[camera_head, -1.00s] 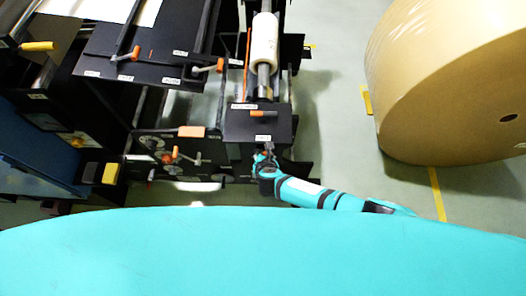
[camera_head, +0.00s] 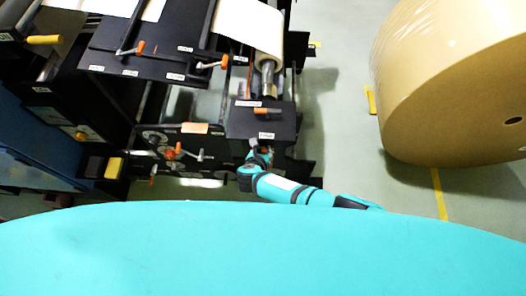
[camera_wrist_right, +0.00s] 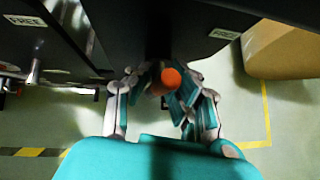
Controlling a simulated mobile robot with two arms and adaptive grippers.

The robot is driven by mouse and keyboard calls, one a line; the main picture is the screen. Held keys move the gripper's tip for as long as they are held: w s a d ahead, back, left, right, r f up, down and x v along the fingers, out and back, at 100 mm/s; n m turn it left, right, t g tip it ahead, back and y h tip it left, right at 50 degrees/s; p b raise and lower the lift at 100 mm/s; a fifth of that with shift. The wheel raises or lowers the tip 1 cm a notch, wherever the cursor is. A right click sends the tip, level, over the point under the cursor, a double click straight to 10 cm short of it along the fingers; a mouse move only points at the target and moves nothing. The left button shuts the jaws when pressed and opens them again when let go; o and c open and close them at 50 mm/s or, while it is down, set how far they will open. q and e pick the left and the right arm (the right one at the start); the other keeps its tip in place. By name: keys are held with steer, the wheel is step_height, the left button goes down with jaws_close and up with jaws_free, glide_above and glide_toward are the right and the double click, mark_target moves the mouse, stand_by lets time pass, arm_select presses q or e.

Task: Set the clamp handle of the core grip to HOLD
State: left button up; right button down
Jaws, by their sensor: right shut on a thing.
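An orange-ended handle (camera_wrist_right: 171,77) shows in the right wrist view, under a dark plate; I take it for the clamp handle of the core grip. My right gripper (camera_wrist_right: 163,92) is shut on it, with its fingers around the knob. In the head view my right gripper (camera_head: 261,154) is small, at the front edge of the black plate (camera_head: 247,124); the handle is mostly hidden there. A label (camera_wrist_right: 225,33) sits on the plate edge, but I cannot read it surely. My left gripper is not in view.
Another orange handle (camera_head: 265,111) lies on top of the plate. White paper (camera_head: 245,25) meets a metal shaft (camera_head: 266,75) behind it. More orange cranks (camera_head: 222,62) stand to the left. A large kraft roll (camera_head: 450,90) stands at the right, with open floor between.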

steer(key=shift+s+d+f, duration=0.15)
steer(key=shift+d+f, duration=0.1)
stand_by(0.6)
steer(key=c, duration=1.2)
jaws_free()
steer(key=shift+r, duration=0.1)
steer(key=shift+a, duration=0.1)
steer(key=shift+r, duration=0.1)
steer(key=v, duration=1.1)
steer(key=shift+s+a+r, duration=0.15)
steer(key=shift+s+r, duration=0.1)
